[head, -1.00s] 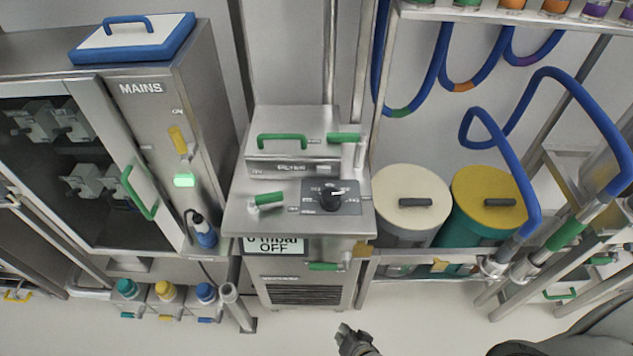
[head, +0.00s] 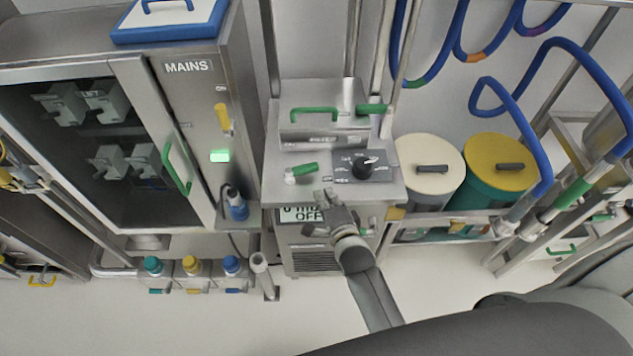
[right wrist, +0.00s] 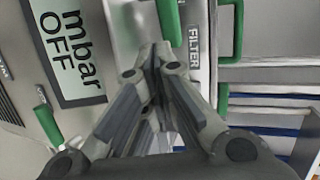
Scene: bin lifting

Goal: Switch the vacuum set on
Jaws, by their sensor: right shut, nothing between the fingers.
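The vacuum set (head: 393,192) is a steel unit in the middle of the head view. Its display (head: 298,214) reads OFF, with the right end hidden by my gripper; the right wrist view shows the display (right wrist: 72,52) with "mbar OFF". On its top are a black rotary knob (head: 362,168) on a dark panel and a short green handle (head: 304,169) at left. My right gripper (head: 325,196) is shut and empty, in front of the set by the display's right end. In the right wrist view its fingertips (right wrist: 155,50) are together, pointing at the steel front. My left gripper is not in view.
A filter box (head: 345,132) with green handles sits at the back of the set. Left is the MAINS cabinet (head: 188,90) with a yellow lever (head: 223,118) and lit green lamp (head: 219,156). Cream (head: 428,155) and yellow-lidded (head: 502,150) drums stand right.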

